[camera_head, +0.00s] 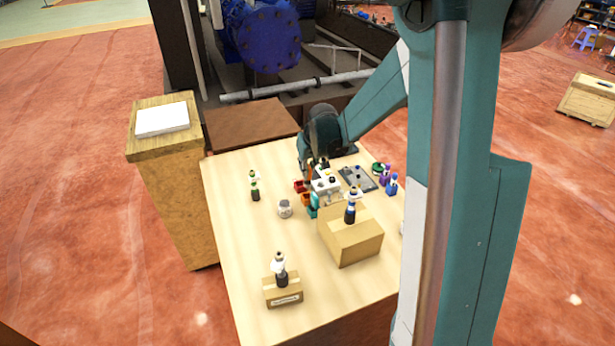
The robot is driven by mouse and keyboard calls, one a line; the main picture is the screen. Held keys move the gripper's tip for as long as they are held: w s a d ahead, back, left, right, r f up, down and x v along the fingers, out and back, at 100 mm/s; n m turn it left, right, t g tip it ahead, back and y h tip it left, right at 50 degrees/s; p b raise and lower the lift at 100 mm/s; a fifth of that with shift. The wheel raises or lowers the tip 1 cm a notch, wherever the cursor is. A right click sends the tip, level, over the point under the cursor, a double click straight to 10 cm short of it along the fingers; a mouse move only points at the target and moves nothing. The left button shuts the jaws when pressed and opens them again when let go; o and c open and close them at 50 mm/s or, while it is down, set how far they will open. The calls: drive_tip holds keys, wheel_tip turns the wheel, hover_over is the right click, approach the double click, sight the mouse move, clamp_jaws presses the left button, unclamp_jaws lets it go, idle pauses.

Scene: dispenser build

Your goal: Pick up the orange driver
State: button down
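No orange driver can be made out clearly in the head view. A small orange piece (306,198) sits between a red piece (299,186) and a teal piece (313,210) near the middle of the table; they look like small bins, too small to be sure. My gripper (307,178) points down close behind and above these pieces, beside a white block-like item (326,185). Its fingers are small and dark here, so I cannot tell whether they are open or hold anything.
The wooden table (235,215) carries a cardboard box (352,240) with a dark bottle on top, a smaller box (282,291) with another bottle, a grey jar (284,208), a dark-green bottle (255,191) and purple and blue bottles (391,184).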

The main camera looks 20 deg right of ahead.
drive_tip(key=shift+r, duration=0.7)
